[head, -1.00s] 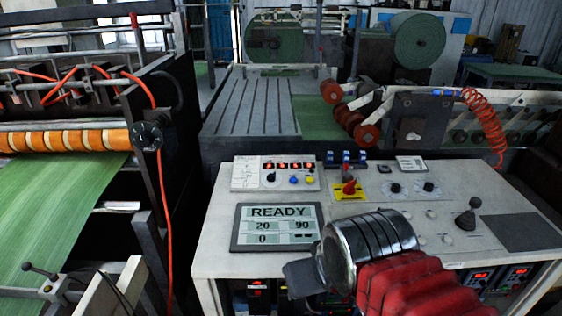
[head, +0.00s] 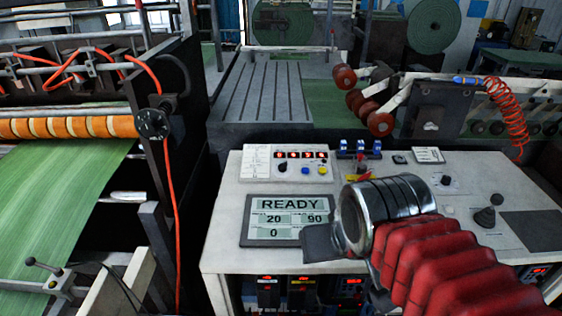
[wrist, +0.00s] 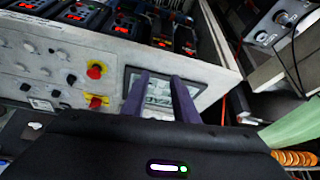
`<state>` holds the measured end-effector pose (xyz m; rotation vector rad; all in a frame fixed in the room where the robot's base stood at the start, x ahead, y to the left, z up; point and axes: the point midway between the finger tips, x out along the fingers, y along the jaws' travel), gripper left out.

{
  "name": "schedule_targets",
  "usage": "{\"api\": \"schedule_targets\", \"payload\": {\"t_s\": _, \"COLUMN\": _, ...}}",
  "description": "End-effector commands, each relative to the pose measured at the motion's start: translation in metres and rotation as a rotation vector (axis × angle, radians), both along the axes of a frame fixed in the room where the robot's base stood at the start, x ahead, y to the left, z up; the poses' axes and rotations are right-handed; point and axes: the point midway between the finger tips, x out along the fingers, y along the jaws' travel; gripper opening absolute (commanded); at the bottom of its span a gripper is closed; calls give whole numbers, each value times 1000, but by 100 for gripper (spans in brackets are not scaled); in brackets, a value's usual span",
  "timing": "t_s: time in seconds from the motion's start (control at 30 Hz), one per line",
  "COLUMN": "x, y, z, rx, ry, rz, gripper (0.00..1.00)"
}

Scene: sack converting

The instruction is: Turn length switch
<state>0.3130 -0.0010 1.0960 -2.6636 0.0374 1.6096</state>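The control console (head: 222,235) has a small white box (head: 256,163) with red digits, a black knob (head: 282,167), and blue and yellow buttons. I cannot tell which control is the length switch. A red switch on a yellow plate (head: 357,172) is partly hidden behind my arm. The screen (head: 290,218) reads READY, 20, 90 and 0. My gripper (head: 320,243) is over the screen's lower right edge in the head view. In the wrist view my gripper (wrist: 160,85) has two dark fingers apart, nothing between them, with the screen (wrist: 155,98) behind.
Blue switches (head: 360,148) stand at the console's back edge. A black joystick (head: 487,215) stands at right. Lit display units (head: 302,290) sit below the console top. A machine with green sheet (head: 60,185) is at left; a roller assembly (head: 425,105) is behind.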

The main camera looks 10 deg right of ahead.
Motion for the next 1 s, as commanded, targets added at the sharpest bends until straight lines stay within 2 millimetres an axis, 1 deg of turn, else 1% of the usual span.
{"api": "schedule_targets", "payload": {"t_s": 0.07, "x": 13, "y": -5, "z": 9, "rx": 8, "ry": 9, "rz": -29, "gripper": 27}}
{"api": "schedule_targets", "payload": {"t_s": 0.17, "x": 33, "y": -6, "z": 22, "rx": 22, "ry": 18, "rz": -80, "gripper": 27}}
{"api": "schedule_targets", "payload": {"t_s": 0.3, "x": 64, "y": -5, "z": 38, "rx": 42, "ry": 33, "rz": -160, "gripper": 27}}
{"api": "schedule_targets", "payload": {"t_s": 0.5, "x": 112, "y": -3, "z": 57, "rx": 68, "ry": 46, "rz": -278, "gripper": 27}}
{"api": "schedule_targets", "payload": {"t_s": 0.67, "x": 151, "y": -1, "z": 68, "rx": 87, "ry": 53, "rz": -374, "gripper": 27}}
{"api": "schedule_targets", "payload": {"t_s": 0.8, "x": 187, "y": 2, "z": 73, "rx": 103, "ry": 54, "rz": -458, "gripper": 27}}
{"api": "schedule_targets", "payload": {"t_s": 1.0, "x": 237, "y": 9, "z": 74, "rx": 123, "ry": 54, "rz": -581, "gripper": 27}}
